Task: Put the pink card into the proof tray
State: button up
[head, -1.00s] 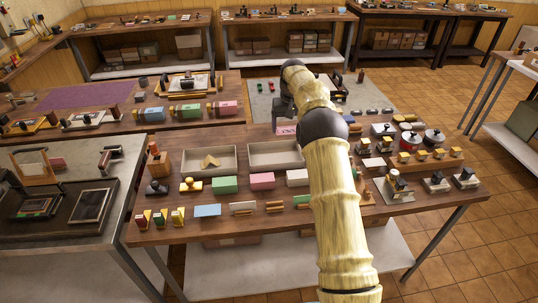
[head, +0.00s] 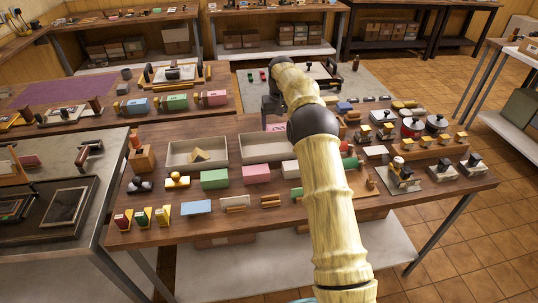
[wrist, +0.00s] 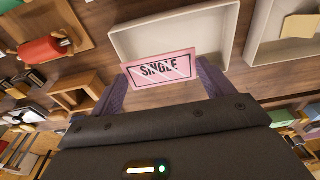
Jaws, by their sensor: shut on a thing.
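The card's pink edge also shows in the head view (head: 274,127), below my gripper (head: 272,108). Two shallow beige trays sit side by side on the near table. The right one, empty (head: 268,158), lies just in front of the card and shows behind it in the wrist view (wrist: 222,40). The left tray (head: 180,160) holds a yellowish piece (head: 200,156). I cannot read which is the proof tray.
Green (head: 214,179) and pink (head: 256,174) blocks stand in front of the trays. A wooden box (wrist: 75,90) and a red roller (wrist: 42,50) are near my gripper in the wrist view. Stamps and round tins crowd the table's right side. My arm hides part of the table.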

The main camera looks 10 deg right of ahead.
aim_at(279, 148)
jog(key=shift+d+f+b, duration=0.1)
jog(key=shift+f+b, duration=0.4)
jog(key=shift+f, duration=0.45)
jog(key=shift+w, duration=0.1)
jog(key=shift+f, duration=0.25)
jog(key=f, duration=0.3)
jog(key=shift+d+f, duration=0.35)
jog(key=shift+f, duration=0.05)
jog(key=shift+a+f, duration=0.15)
jog(key=shift+f, duration=0.1)
jog(key=shift+a, duration=0.4)
jog(key=shift+d+f, duration=0.1)
jog(key=shift+f, duration=0.1)
jog(key=shift+d+f+p, duration=0.2)
jog(key=shift+f+p, duration=0.15)
jog(key=shift+f, duration=2)
